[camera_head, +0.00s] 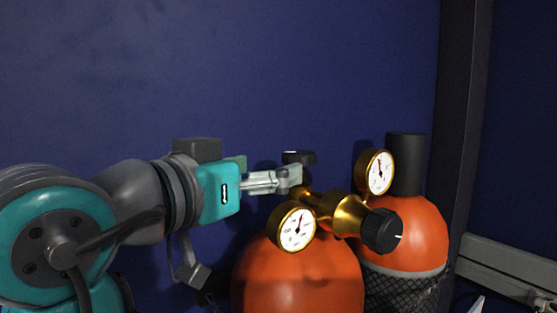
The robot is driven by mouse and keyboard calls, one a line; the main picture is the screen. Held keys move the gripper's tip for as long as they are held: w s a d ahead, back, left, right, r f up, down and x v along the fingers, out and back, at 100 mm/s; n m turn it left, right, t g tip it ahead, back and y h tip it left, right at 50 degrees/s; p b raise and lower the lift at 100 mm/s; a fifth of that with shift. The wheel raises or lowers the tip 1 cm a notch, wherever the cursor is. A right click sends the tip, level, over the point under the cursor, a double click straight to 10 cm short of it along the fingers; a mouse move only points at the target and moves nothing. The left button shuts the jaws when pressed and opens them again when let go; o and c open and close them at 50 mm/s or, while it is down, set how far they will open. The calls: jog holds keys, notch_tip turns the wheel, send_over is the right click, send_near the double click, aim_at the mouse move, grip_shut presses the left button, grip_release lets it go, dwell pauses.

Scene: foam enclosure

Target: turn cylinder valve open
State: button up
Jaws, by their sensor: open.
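An orange gas cylinder (300,275) stands in the lower middle of the head view. A brass regulator (342,212) with two round white gauges, one at the left (292,227) and one at the upper right (375,172), sits at its top. A black knob (382,231) with a white mark faces front right on the regulator. A dark valve handwheel (298,157) shows behind and above the brass. My gripper (293,176) is open, its fingers reaching right, close to the handwheel. The fingers partly hide the valve, and I cannot tell whether they touch it.
A second orange cylinder (405,235) with a black cap (406,163) and dark netting stands close at the right. A dark post (463,110) and a grey rail (505,268) lie beyond it. The blue wall (230,60) is bare above.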

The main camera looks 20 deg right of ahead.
aim_at(288, 159)
jog(key=w+d+g, duration=0.1)
jog(key=w+d, duration=0.1)
jog(key=w+d+m+g+h, duration=0.1)
jog(key=w+d, duration=0.1)
jog(key=d, duration=0.1)
jog(key=w+d+m+g+h, duration=0.1)
jog(key=w+d, duration=0.1)
jog(key=shift+d+r, duration=0.15)
jog(key=shift+d, duration=0.05)
dwell(0.4)
jog(key=c, duration=1.2)
